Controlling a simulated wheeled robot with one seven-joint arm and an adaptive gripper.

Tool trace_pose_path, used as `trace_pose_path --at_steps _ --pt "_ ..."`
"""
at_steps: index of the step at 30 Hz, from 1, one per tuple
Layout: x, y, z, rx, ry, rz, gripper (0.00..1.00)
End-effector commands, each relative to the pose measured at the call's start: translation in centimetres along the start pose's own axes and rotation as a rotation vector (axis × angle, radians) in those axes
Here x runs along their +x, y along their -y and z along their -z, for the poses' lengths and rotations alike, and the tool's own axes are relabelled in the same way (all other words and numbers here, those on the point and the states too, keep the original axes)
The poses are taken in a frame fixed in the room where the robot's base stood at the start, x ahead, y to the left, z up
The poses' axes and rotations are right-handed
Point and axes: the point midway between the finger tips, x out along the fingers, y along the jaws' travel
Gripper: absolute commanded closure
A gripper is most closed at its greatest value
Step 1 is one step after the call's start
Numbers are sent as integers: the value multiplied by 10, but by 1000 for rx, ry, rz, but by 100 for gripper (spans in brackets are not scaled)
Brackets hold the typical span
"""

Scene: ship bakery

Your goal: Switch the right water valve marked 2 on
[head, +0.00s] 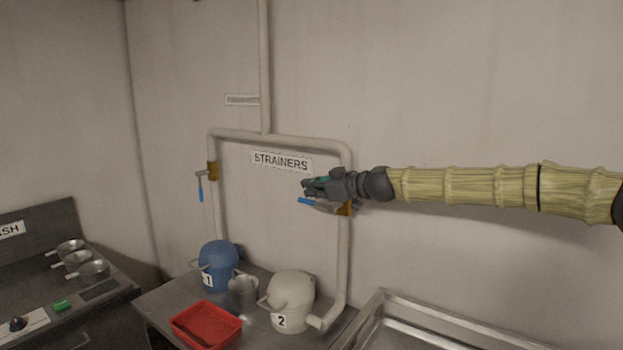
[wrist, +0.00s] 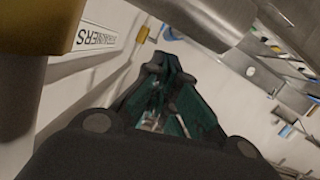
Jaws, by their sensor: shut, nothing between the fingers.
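The right valve has a brass body (head: 344,209) on the right-hand pipe, above the pale strainer marked 2 (head: 292,301). Its blue-ended handle (head: 307,202) points left, roughly level and across the pipe. My gripper (head: 305,187) is shut and empty, just above this handle in the head view. I cannot tell whether they touch. In the wrist view the closed fingers (wrist: 165,60) show, with a large brass body (wrist: 62,22) close at the upper left. My wrist and gripper partly hide the valve in the head view.
The left valve (head: 212,171) has its blue handle (head: 200,193) hanging down. A STRAINERS sign (head: 281,162) is on the wall between the pipes. Below stand a blue strainer marked 1 (head: 218,262), a metal pot (head: 243,290) and a red tray (head: 206,326).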

Motion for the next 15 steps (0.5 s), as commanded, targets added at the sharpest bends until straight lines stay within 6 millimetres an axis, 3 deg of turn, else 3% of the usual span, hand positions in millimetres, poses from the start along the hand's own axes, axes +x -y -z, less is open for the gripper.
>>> trace_pose_path --at_steps 15 --pt "2 1 -6 -1 0 0 100"
